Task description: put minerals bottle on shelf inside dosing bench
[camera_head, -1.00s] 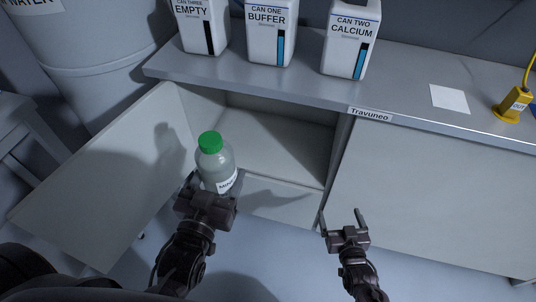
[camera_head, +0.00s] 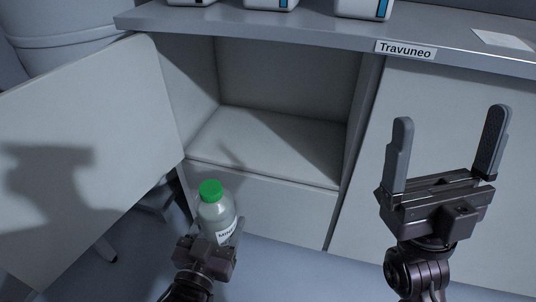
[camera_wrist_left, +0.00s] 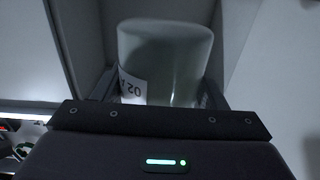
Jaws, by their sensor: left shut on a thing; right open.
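The minerals bottle (camera_head: 216,212), clear grey with a green cap and a white label, is upright in my left gripper (camera_head: 222,240). The left gripper is shut on its lower body, in front of the open compartment of the dosing bench (camera_head: 268,190). The bottle also fills the middle of the left wrist view (camera_wrist_left: 165,60), between the fingers. The shelf (camera_head: 270,140) inside the compartment is bare and lies behind the bottle. My right gripper (camera_head: 446,145) is open and empty, fingers up, in front of the bench's closed right panel.
The compartment's door (camera_head: 80,150) stands swung open to the left. A white paper (camera_head: 502,40) lies at the top right.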

